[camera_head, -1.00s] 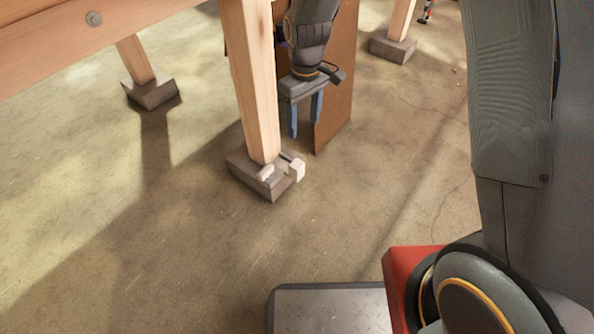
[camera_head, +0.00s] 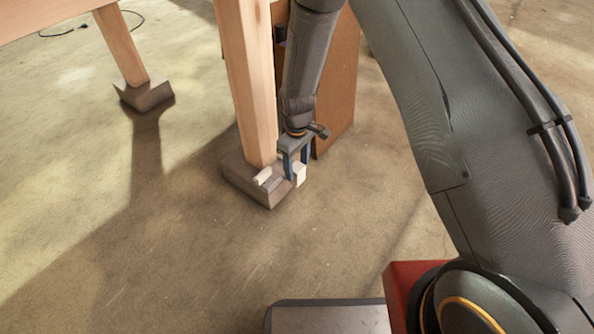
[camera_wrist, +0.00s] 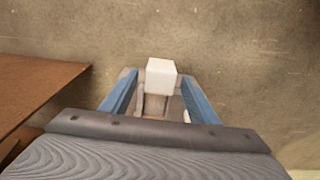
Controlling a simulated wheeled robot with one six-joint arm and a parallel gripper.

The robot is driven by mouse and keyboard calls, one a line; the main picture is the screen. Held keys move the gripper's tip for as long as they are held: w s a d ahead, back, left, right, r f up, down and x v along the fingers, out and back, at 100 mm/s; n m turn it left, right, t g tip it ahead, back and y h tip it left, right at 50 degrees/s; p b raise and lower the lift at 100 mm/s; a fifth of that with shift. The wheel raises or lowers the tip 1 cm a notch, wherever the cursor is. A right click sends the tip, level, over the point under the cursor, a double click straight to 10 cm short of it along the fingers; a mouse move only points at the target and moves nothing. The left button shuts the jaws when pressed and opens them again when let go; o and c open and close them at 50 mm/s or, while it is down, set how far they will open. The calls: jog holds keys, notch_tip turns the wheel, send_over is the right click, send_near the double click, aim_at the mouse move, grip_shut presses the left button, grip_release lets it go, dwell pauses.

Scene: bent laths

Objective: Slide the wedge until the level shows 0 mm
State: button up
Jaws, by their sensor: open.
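A wooden leg (camera_head: 248,90) stands on a brown-grey foot block (camera_head: 255,190). A pale block (camera_head: 300,174), which looks like the wedge's end, sticks out at the foot's right side. My gripper (camera_head: 297,172) points down there with its blue fingers open. In the wrist view, my gripper (camera_wrist: 159,80) has one finger on each side of the pale block (camera_wrist: 161,76), with visible gaps. A grey bar runs from the block back toward my palm, partly hidden. A small pale piece (camera_head: 263,176) lies on top of the foot. I cannot make out a level reading.
A brown upright panel (camera_head: 338,85) stands close behind my gripper; it also shows at the left of the wrist view (camera_wrist: 35,85). Another leg on a foot block (camera_head: 147,96) is at the back left. The concrete floor in front is clear.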

aim_at(295, 165)
notch_tip(295, 165, down, 2)
jog(key=shift+f+b, duration=0.1)
jog(key=shift+b, duration=0.2)
grip_shut()
jog(key=shift+w+a+p, duration=0.35)
jog(key=shift+a+p, duration=0.05)
jog(key=shift+p, duration=0.25)
grip_release()
jog(key=shift+r+p, duration=1.7)
jog(key=shift+r, duration=2.3)
